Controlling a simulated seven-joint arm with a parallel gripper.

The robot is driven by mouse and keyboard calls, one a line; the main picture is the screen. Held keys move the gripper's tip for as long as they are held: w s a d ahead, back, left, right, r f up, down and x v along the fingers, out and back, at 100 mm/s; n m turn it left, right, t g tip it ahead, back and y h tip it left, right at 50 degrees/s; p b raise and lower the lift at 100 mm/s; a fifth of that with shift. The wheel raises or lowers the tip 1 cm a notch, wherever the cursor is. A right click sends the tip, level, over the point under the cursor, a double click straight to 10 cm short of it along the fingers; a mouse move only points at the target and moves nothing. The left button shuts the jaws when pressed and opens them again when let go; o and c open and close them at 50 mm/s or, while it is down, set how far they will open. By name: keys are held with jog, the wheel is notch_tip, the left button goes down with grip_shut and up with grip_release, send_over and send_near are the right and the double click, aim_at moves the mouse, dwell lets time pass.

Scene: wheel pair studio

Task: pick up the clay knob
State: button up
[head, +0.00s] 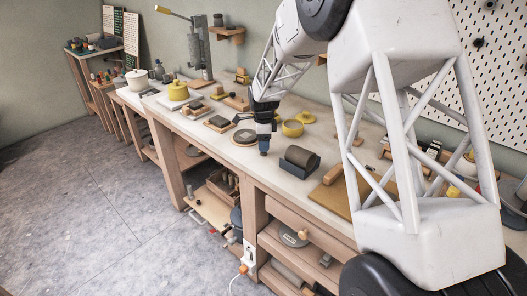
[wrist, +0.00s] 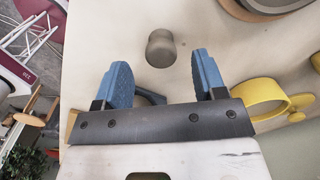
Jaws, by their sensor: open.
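The clay knob appears to be the small grey-brown rounded piece (wrist: 160,48) on the pale bench top in the wrist view. It lies just beyond my fingertips, roughly midway between them in the picture, and nothing is seen touching it. My gripper (wrist: 161,72) is open and empty, with its two blue fingers wide apart. In the head view my gripper (head: 264,146) points down near the bench's front edge. I cannot make out the knob in the head view; it may be hidden by my gripper.
A round disc (head: 244,137) lies left of my gripper in the head view.

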jog(key=shift+f, duration=1.7)
jog(key=c, duration=1)
